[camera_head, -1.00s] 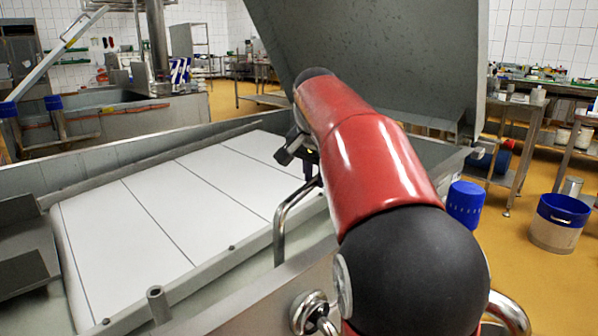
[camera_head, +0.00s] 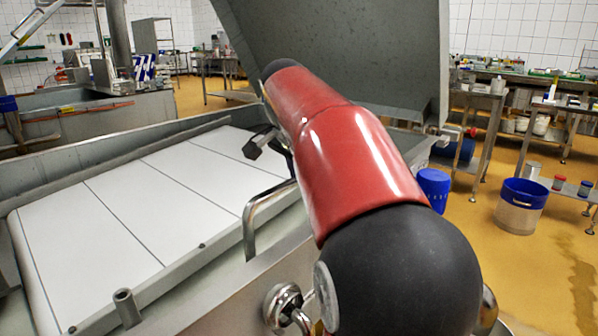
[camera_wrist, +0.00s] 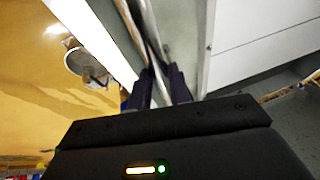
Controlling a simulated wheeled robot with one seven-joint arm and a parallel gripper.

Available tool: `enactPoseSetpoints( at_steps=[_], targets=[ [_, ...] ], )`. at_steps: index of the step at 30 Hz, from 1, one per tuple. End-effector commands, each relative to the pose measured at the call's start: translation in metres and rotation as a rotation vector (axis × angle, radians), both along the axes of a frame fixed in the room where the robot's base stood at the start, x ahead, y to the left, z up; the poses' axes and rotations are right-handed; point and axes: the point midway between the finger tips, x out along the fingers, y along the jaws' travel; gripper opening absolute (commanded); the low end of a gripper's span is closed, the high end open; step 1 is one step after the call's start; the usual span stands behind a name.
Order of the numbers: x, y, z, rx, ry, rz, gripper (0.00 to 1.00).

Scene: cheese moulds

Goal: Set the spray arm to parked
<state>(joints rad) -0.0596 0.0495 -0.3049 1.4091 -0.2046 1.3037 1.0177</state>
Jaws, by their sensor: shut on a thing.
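My gripper (camera_wrist: 158,84) shows at the wrist with its two dark fingers close together on a thin metal part (camera_wrist: 153,57), which runs up and away between them. I cannot tell for certain whether this part is the spray arm. In the head view my red and black arm hides most of the gripper; a dark piece of it (camera_head: 262,142) shows over the vat's far right part. A bent steel bar (camera_head: 262,215) stands at the vat's near edge, just below the gripper in the picture. No spray arm can be clearly made out.
The vat has white panels (camera_head: 130,215) inside its steel rim. A large grey raised lid (camera_head: 350,50) stands behind my arm. A blue drum (camera_head: 433,187) and a white bucket with a blue rim (camera_head: 521,208) are on the yellow floor at right. Tables line the back.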

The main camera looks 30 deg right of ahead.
Motion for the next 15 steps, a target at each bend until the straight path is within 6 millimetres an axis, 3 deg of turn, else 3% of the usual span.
enactPoseSetpoints(
  at_steps=[2,3,8,15],
  targets=[
    [-0.0025,-0.0022,0.0,0.0,0.005,-0.007,0.0],
    [-0.0026,-0.0023,0.0,0.0,0.005,-0.007,0.21],
    [-0.002,-0.0018,-0.0001,0.0,0.004,-0.006,0.41],
    [-0.0013,-0.0009,-0.0001,0.0,0.003,-0.003,0.41]
  ],
)
